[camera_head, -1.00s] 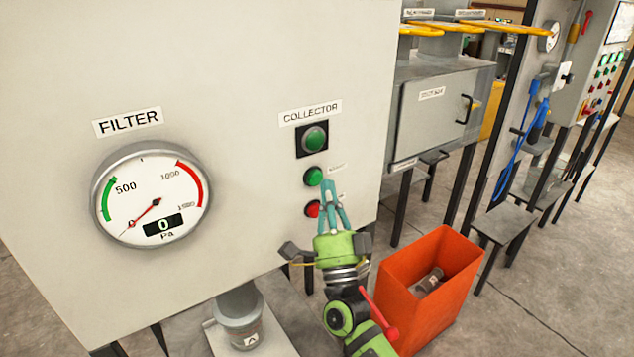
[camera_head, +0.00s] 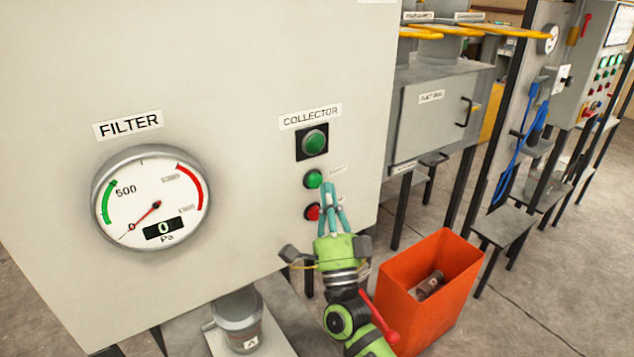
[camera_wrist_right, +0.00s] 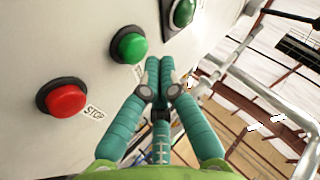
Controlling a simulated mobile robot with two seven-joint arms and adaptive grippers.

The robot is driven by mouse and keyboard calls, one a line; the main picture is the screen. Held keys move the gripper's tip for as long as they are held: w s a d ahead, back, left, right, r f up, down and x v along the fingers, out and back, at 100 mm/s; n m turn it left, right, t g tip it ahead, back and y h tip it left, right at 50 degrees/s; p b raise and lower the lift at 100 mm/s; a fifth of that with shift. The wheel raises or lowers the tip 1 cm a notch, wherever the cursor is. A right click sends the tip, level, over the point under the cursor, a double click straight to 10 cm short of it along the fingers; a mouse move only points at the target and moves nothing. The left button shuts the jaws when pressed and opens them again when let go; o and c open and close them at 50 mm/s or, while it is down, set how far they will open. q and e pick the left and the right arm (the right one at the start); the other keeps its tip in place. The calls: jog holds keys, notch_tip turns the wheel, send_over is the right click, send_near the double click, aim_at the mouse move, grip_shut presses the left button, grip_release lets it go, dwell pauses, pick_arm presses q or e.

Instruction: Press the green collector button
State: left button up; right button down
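The green collector button (camera_head: 313,179) sits on the pale panel, below a larger green lamp (camera_head: 314,140) under the COLLECTOR label (camera_head: 310,116). A red button (camera_head: 312,211) is just below it. My right gripper (camera_head: 329,187) is in front of the panel, its teal fingertips just right of and slightly below the green button. In the right wrist view the green button (camera_wrist_right: 128,46) is ahead and left of the fingertips (camera_wrist_right: 159,64), which are together and hold nothing. The red button (camera_wrist_right: 65,98) is further left, beside a STOP label. Contact with the panel is not seen. My left gripper is out of view.
A FILTER gauge (camera_head: 150,199) reading 0 Pa is on the panel's left. An orange bin (camera_head: 428,299) with an object inside stands right of my right arm. A grey cabinet (camera_head: 436,103) and other stations stand further right. A grey container (camera_head: 238,320) is below the panel.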

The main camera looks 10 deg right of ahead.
jog(key=shift+w, duration=0.2)
jog(key=shift+w+a, duration=0.15)
jog(key=shift+w, duration=0.1)
jog(key=shift+w+a+b, duration=0.15)
jog(key=shift+w+b, duration=0.3)
jog(key=shift+b, duration=0.15)
dwell(0.8)
jog(key=shift+s, duration=0.1)
jog(key=shift+s+d+p, duration=0.3)
jog(key=shift+s+p, duration=0.1)
jog(key=shift+s, duration=0.4)
jog(key=s, duration=0.1)
jog(key=s+d+p, duration=0.1)
jog(key=s, duration=0.1)
jog(key=s+p, duration=0.1)
jog(key=shift+s+d, duration=0.3)
jog(key=shift+d, duration=0.05)
